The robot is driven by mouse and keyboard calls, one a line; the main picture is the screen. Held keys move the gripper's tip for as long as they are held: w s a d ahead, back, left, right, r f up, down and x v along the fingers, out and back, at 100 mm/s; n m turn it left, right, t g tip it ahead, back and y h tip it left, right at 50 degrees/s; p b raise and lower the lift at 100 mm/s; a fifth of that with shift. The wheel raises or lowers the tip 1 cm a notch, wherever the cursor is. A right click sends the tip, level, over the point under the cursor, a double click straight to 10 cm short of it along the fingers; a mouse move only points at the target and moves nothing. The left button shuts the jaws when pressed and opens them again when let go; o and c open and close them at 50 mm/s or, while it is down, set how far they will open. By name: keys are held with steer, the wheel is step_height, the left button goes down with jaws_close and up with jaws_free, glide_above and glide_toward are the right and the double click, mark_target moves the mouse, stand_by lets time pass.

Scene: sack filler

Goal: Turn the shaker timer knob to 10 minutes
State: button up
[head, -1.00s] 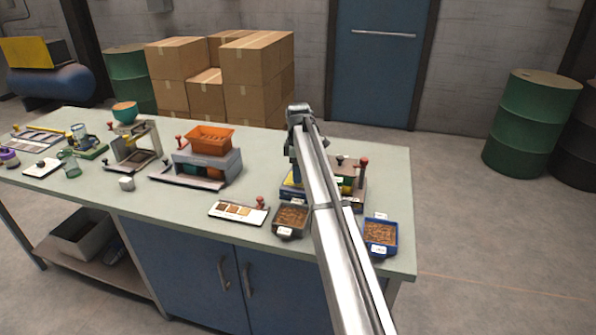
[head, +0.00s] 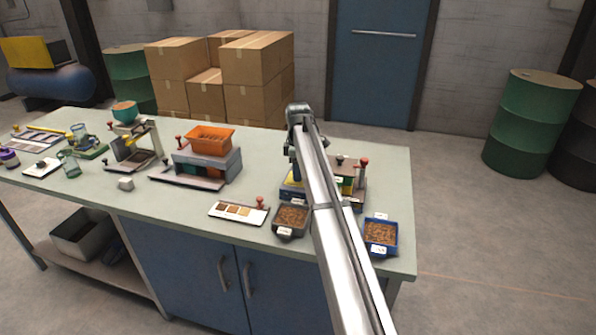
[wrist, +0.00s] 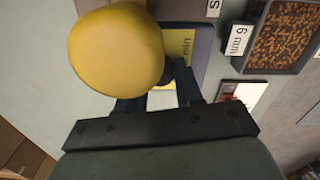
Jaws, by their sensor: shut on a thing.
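The shaker stands at the right part of the bench in the head view, largely hidden behind my arm. Its yellow panel (wrist: 182,42), with the printed word "min", shows in the wrist view and lies under my fingers. A dark knob (wrist: 172,72) shows only in part beside the panel, at my fingertips. My gripper (wrist: 160,84) is shut on this knob, as far as the view shows. A large yellow rounded thing (wrist: 115,48) close to the wrist camera covers much of the grip. The knob's pointer and the scale marks cannot be read.
A grey tray of brown pellets (head: 291,219) and a blue tray of pellets (head: 381,234) stand at the bench's front right. A white sample card (head: 238,212) lies left of them. An orange hopper (head: 210,139) stands further left. The bench's right end (head: 398,180) is clear.

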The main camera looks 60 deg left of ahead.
steer(key=m, duration=0.3)
steer(key=shift+m, duration=2.2)
steer(key=o, duration=1)
steer(key=shift+o, duration=0.2)
step_height(320, 180, up, 14)
